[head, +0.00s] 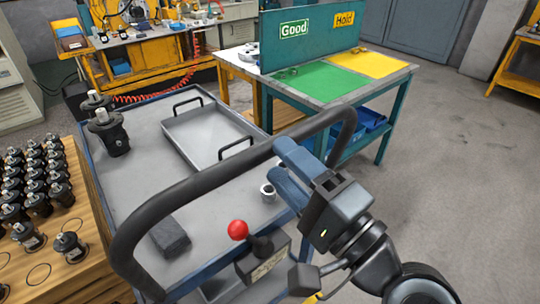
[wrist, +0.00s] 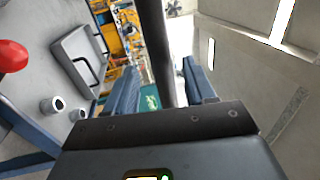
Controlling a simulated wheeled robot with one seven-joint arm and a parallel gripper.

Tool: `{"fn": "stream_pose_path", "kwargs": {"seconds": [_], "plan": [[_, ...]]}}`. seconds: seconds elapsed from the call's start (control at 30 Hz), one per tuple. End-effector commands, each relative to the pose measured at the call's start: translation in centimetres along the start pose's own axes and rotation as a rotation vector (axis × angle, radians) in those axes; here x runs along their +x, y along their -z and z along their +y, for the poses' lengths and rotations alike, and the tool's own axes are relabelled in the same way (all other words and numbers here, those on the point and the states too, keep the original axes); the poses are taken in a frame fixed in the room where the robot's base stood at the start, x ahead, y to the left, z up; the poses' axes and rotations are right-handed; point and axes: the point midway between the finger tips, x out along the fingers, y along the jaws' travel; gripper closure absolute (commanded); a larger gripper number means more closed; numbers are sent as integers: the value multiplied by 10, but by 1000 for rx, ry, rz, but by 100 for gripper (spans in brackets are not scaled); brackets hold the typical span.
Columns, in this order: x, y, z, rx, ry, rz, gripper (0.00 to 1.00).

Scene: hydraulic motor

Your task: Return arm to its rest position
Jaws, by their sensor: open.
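My gripper (head: 290,168) is at the right side of the cart in the head view, close to the cart's black handle bar (head: 190,187). In the wrist view its two blue fingers (wrist: 160,85) stand wide apart, with the dark bar (wrist: 153,45) showing between them. I see no object held. My dark arm runs from the gripper down to the bottom right in the head view. Whether the fingers touch the bar I cannot tell.
The grey cart (head: 140,165) carries an empty tray (head: 195,130), black motors (head: 109,133), a dark block (head: 169,237) and a red-knobbed lever (head: 238,230). A wooden board (head: 90,270) with several motors is at left. A sorting table (head: 372,91) stands behind. Floor at right is clear.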

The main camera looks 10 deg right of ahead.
Motion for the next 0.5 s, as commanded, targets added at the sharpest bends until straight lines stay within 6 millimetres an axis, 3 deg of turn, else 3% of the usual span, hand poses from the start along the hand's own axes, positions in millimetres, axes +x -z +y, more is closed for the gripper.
{"fn": "stream_pose_path", "kwargs": {"seconds": [0.17,0.5], "plan": [[-14,0,1,0,-1,0,45],[-14,0,0,-1,0,0,45]]}}
